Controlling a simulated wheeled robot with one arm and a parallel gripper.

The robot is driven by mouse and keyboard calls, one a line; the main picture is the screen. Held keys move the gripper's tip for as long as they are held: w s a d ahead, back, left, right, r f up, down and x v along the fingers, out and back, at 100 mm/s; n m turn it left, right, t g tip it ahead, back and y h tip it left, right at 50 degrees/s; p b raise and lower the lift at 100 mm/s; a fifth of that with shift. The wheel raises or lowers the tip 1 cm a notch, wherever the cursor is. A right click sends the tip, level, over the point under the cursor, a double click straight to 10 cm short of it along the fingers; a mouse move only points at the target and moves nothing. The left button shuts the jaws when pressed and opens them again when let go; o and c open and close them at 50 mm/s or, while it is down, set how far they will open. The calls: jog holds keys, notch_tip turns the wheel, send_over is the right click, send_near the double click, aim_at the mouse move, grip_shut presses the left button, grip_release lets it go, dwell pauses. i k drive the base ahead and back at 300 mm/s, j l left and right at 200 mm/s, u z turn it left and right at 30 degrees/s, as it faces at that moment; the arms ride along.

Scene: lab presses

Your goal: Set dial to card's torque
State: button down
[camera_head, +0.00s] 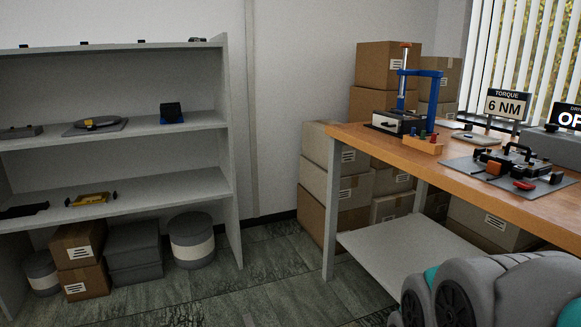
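The torque card (507,104) stands at the back of the wooden bench and reads "TORQUE 6 NM". I cannot pick out the dial for certain. A grey plate on the bench carries a fixture (510,160) with black clamps, a red handle and an orange knob, but its small parts are too fine to read. My gripper is not in view. Only grey and teal rounded links of my own arm show at the bottom right.
The wooden bench (455,160) also holds a blue-posted press (421,74) and a block with coloured pegs (423,144). Boxes (322,163) stack behind the bench. A grey shelf (150,190) stands left; the floor between is clear.

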aim_at(550, 128)
jog(key=z, duration=1.35)
